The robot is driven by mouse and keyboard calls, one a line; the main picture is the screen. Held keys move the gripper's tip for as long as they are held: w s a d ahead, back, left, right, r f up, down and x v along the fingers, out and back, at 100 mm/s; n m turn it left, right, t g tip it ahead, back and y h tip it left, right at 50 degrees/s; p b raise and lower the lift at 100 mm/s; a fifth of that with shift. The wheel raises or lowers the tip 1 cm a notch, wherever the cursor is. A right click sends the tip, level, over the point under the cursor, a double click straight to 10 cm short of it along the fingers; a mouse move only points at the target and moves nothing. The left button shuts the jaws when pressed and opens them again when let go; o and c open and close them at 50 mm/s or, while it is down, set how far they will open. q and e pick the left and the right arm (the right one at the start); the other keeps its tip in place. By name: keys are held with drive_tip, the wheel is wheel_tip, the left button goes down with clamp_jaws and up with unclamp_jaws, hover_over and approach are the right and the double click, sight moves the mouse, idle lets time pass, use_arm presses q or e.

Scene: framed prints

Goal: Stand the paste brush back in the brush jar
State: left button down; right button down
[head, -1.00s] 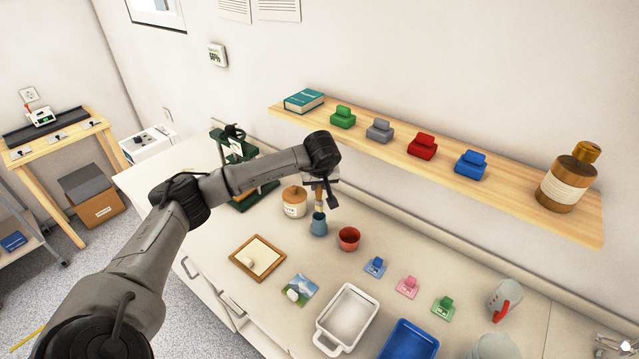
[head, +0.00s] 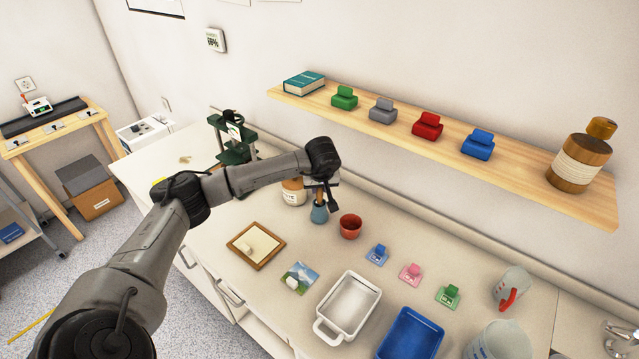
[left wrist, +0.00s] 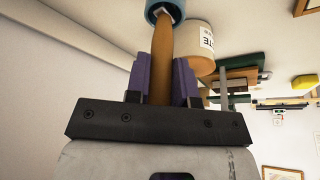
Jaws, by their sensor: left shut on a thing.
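My left gripper (head: 321,187) is shut on the wooden handle of the paste brush (head: 320,197), with purple fingers on both sides of it in the left wrist view (left wrist: 163,85). The brush is roughly upright, handle up, directly over the blue brush jar (head: 319,214), which stands on the counter. In the left wrist view the brush's pale lower part (left wrist: 165,14) is at the mouth of the jar (left wrist: 151,8) and seems to go inside. How deep it sits is hidden. My right gripper is not in view.
A paste pot (head: 293,192) stands close left of the jar and a red cup (head: 350,226) close right. A green press (head: 234,140) is behind left. A framed board (head: 256,246) and white tray (head: 348,306) lie in front. A wall shelf (head: 400,127) runs behind.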

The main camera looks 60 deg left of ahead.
use_arm(q)
drive_tip(key=shift+f, duration=0.25)
drive_tip(key=c, duration=0.9)
unclamp_jaws()
drive_tip(key=p+v, duration=0.2)
drive_tip(key=v, duration=1.1)
drive_tip(key=shift+r, duration=0.4)
drive_tip(key=shift+s+d, duration=0.1)
